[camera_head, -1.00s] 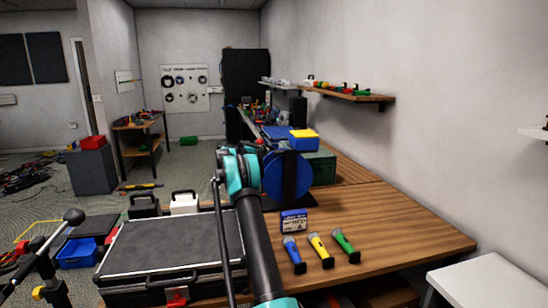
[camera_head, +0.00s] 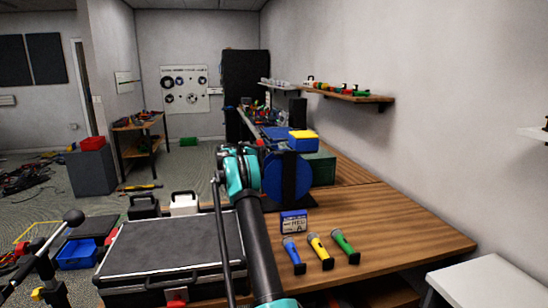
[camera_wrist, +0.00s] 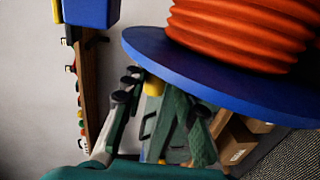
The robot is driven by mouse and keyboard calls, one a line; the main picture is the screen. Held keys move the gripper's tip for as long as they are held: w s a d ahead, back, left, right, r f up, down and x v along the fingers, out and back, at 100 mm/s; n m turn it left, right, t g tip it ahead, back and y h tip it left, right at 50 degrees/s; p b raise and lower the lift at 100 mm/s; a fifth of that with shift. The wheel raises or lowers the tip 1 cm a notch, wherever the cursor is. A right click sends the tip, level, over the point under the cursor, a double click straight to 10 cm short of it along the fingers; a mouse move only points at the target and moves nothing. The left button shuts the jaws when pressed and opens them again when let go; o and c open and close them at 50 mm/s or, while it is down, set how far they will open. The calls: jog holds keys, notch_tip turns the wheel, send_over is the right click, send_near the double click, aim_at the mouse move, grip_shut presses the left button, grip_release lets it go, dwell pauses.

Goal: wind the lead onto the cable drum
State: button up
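The cable drum (camera_head: 287,178) stands on the wooden bench, its blue disc and black stand showing beside my arm in the head view. In the wrist view its blue flange (camera_wrist: 185,62) and wound orange lead (camera_wrist: 238,32) fill the upper right. My gripper (camera_wrist: 154,86) is under the flange's edge, its dark green fingers close on both sides of a yellow handle (camera_wrist: 153,88), and it looks shut on it. The fingertips' contact is partly hidden by the flange. In the head view my arm hides the gripper. The lead's loose end cannot be made out.
A small blue labelled box (camera_head: 293,222) and blue, yellow and green torches (camera_head: 318,251) lie in front of the drum. A large black case (camera_head: 175,245) is at the left. A green box (camera_head: 321,168) stands behind the drum. The bench's right side is clear.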

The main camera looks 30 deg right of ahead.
jog(key=o, duration=0.4)
jog(key=shift+s+d+f, duration=0.1)
jog(key=shift+d+f, duration=0.1)
jog(key=shift+f, duration=0.35)
jog(key=shift+a+r, duration=0.1)
jog(key=shift+r, duration=0.1)
jog(key=v, duration=1.2)
jog(key=shift+c, duration=0.3)
